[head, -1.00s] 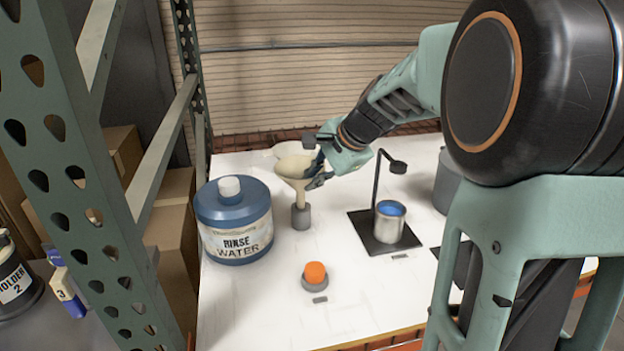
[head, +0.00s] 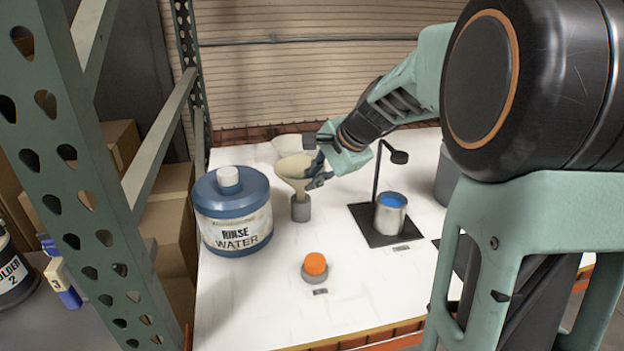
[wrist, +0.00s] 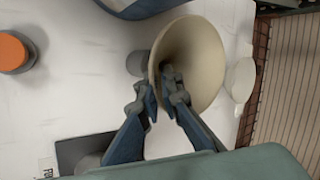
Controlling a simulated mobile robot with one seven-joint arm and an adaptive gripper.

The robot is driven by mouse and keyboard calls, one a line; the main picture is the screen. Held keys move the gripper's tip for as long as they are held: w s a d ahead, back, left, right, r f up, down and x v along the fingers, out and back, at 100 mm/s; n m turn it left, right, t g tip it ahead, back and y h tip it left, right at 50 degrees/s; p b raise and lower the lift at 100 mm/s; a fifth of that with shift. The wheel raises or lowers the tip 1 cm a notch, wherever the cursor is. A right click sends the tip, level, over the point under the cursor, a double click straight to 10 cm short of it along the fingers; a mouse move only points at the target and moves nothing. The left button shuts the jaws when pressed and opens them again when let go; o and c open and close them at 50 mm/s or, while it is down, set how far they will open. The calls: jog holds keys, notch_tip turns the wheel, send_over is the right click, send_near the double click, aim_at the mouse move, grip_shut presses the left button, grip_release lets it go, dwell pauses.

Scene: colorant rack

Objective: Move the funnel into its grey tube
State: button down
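The beige funnel (head: 294,171) is above the grey tube (head: 301,208) in the head view, wide mouth up, its spout reaching down to the tube's top. I cannot tell whether the spout tip is inside the tube. My gripper (head: 316,171) comes from the right and is shut on the funnel's wall near the rim. In the wrist view, the fingers (wrist: 161,80) pinch the funnel wall (wrist: 203,62), one inside the mouth and one outside. The grey tube (wrist: 138,63) shows beside the funnel there, partly hidden behind it.
A blue rinse water bottle (head: 233,212) stands close left of the tube. A can of blue paint (head: 390,213) stands on a black stand plate to the right. An orange-topped button (head: 315,266) is in front. A green rack post (head: 85,180) stands at the left.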

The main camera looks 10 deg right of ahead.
jog(key=shift+f+b, duration=1.05)
jog(key=shift+f, duration=0.35)
jog(key=c, duration=2.1)
grip_release()
